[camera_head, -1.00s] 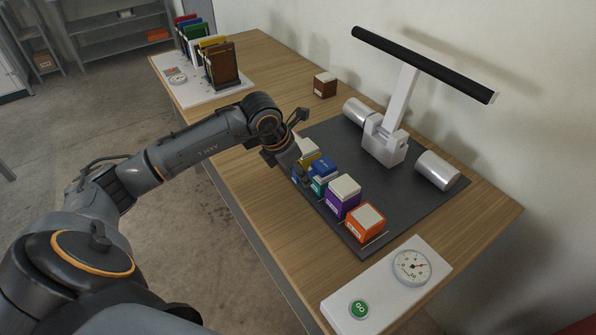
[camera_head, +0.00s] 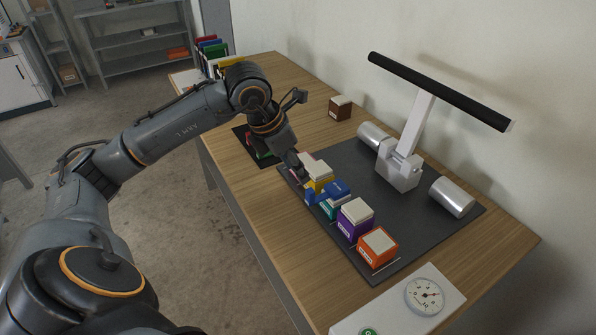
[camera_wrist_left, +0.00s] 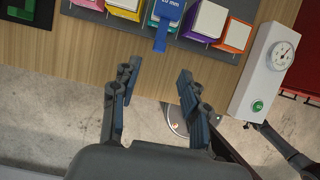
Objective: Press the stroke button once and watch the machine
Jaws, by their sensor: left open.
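The green GO button (camera_head: 368,331) is on the white panel (camera_head: 455,296), cut off by the bottom edge of the head view. It shows fully in the left wrist view (camera_wrist_left: 257,106). A round dial (camera_head: 424,296) sits on the same panel. The machine (camera_head: 400,166) has a white post, a black bar and silver cylinders. My left gripper (camera_wrist_left: 157,82) is open and empty, short of the box row. In the head view its tip is near the row's far end. A dark arm part shows beside the panel in the wrist view; its gripper is unclear.
Orange (camera_head: 378,248), purple (camera_head: 355,220), teal and yellow boxes line the dark mat's (camera_head: 400,262) near edge. A blue tag marked 20 mm (camera_wrist_left: 168,12) lies among them. A brown box (camera_head: 340,108) stands behind. Bare wood lies in front of the row.

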